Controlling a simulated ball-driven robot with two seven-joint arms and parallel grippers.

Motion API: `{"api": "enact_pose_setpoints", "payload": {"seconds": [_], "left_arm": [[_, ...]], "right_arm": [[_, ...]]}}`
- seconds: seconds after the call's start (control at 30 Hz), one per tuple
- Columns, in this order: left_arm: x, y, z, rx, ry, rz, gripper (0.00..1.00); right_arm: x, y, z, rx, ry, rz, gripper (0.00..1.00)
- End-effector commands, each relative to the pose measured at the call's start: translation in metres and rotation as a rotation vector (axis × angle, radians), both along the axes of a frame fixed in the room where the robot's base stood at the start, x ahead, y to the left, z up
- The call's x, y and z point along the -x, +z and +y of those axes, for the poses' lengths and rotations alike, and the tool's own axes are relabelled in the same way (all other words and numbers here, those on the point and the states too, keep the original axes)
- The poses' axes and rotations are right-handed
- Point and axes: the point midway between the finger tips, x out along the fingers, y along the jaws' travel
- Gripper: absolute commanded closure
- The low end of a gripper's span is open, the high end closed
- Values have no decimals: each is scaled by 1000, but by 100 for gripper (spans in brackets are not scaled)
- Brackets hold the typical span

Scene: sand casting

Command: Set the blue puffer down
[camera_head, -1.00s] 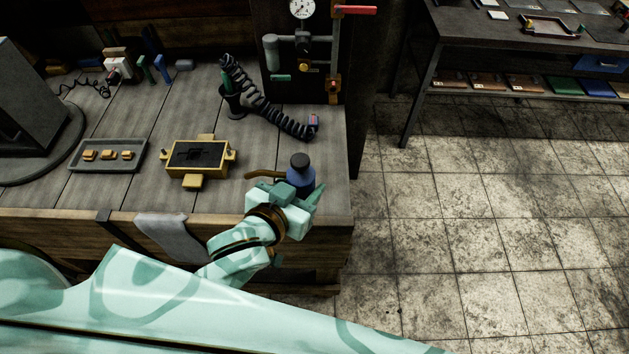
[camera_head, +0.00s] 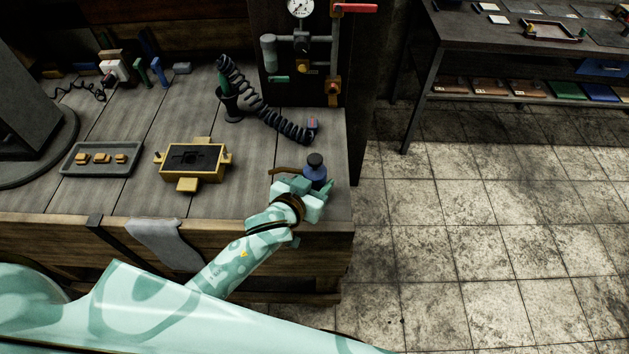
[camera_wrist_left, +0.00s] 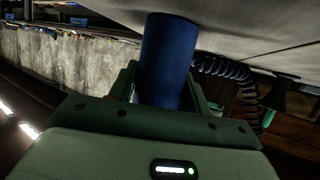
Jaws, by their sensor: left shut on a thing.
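The blue puffer (camera_head: 315,172) has a blue body, a dark top and a brown spout pointing left. It is upright at the right end of the workbench (camera_head: 235,199). My left gripper (camera_head: 317,187) is shut on its body from the near side. In the left wrist view the puffer's blue body (camera_wrist_left: 168,60) sits between the two fingers of the gripper (camera_wrist_left: 165,90). The bench top is close to the puffer, but I cannot tell whether its base touches it. My right gripper does not show.
A yellow moulding flask (camera_head: 193,162) and a grey tray (camera_head: 101,159) with several small orange pieces lie to the left. A black coiled hose (camera_head: 262,107) is behind the puffer. A grey cloth (camera_head: 166,244) hangs over the front edge. The bench's right edge is close by.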

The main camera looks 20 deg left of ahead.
Motion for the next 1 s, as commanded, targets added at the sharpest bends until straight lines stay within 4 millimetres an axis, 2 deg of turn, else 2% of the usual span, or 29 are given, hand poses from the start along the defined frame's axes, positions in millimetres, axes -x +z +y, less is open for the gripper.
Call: {"api": "enact_pose_setpoints", "payload": {"seconds": [0.13, 0.17, 0.23, 0.57, 0.63, 1.0], "left_arm": [[0, -2, 0, 1, 0, -1, 87], [0, -3, 0, 0, 0, 1, 49], [0, -2, 0, 0, 0, 1, 30], [0, 2, 0, -1, 0, -1, 30], [7, 4, 1, 0, 0, 1, 30], [82, 35, 16, 0, 1, 2, 30]], "right_arm": [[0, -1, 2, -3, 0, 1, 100], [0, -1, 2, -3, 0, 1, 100], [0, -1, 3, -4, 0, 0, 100], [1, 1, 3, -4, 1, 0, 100], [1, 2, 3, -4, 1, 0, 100], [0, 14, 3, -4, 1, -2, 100]]}}
